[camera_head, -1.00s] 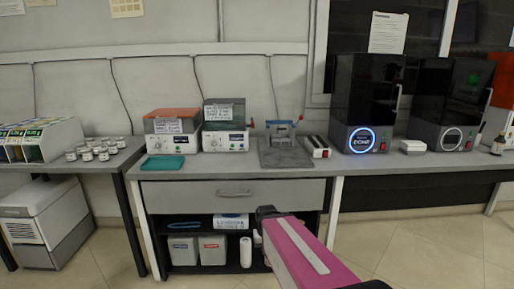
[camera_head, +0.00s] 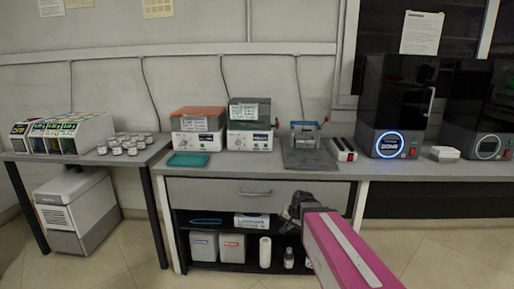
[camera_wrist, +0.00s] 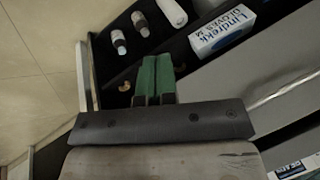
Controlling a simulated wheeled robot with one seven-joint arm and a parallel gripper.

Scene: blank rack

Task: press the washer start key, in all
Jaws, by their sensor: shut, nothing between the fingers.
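Two dark box machines stand on the bench at the right. The nearer one (camera_head: 395,105) has a lit blue ring on its front and a red switch beside it. The other (camera_head: 484,110) has an unlit pale ring. I cannot tell which machine is the washer, and no start key can be made out. My gripper (camera_head: 300,203) is in front of the bench, below the top, well away from the machines. In the wrist view its green fingers (camera_wrist: 154,78) are together and empty, pointing towards the lower shelf.
Two small white devices (camera_head: 197,140) (camera_head: 249,140), a grey plate (camera_head: 308,158) and a teal pad (camera_head: 188,160) are on the bench. A glove box (camera_wrist: 222,32) and bottles (camera_wrist: 140,24) are on the shelf below. Several jars (camera_head: 125,145) stand on the left table.

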